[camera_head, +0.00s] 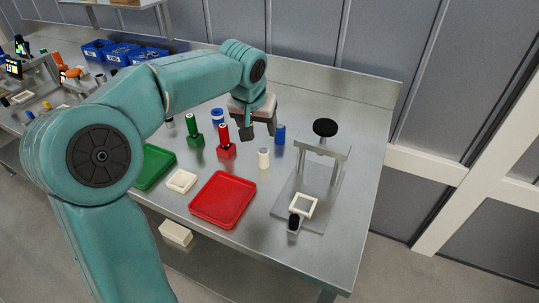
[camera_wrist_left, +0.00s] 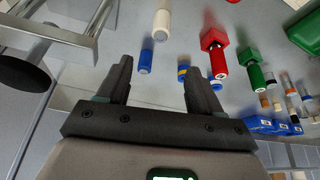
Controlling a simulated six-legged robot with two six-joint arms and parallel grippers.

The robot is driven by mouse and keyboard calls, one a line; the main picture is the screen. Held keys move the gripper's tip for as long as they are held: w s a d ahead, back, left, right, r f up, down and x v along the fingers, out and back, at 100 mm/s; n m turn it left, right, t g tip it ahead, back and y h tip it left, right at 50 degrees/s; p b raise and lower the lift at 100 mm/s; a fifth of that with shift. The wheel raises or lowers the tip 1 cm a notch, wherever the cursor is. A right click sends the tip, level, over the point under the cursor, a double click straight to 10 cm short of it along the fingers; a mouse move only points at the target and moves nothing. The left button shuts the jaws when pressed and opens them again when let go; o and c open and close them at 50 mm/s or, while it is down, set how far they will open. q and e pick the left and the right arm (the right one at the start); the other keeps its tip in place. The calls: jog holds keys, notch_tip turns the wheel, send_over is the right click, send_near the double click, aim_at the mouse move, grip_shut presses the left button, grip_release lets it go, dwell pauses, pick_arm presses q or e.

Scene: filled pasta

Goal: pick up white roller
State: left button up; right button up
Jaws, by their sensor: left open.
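The white roller (camera_head: 264,158) is a small white cylinder standing upright on the metal table, behind and right of the red tray. In the left wrist view the white roller (camera_wrist_left: 161,22) shows at the top centre, beyond the fingertips. My left gripper (camera_head: 259,130) is open and empty, above the table and behind the white roller, apart from it. In the left wrist view the open fingers (camera_wrist_left: 159,72) point toward the table, with a blue cylinder (camera_wrist_left: 146,57) seen between them. My right gripper is not in view.
A red tray (camera_head: 223,199), green tray (camera_head: 154,166) and white square frame (camera_head: 181,181) lie at the front left. Red (camera_head: 226,145) and green (camera_head: 194,134) handled tools stand left of the gripper. A metal press (camera_head: 322,160) stands on the right.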

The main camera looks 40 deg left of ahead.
aim_at(263, 150)
pick_arm(q)
jog(key=x, duration=1.1)
jog(key=shift+s+a, duration=0.1)
jog(key=shift+s, duration=0.1)
jog(key=shift+f+p, duration=0.2)
jog(key=shift+p, duration=0.1)
jog(key=p+x, duration=0.1)
jog(key=x, duration=0.4)
jog(key=shift+s+r, duration=0.15)
jog(key=shift+c, duration=0.3)
jog(key=c, duration=1)
jog(key=shift+c, duration=0.3)
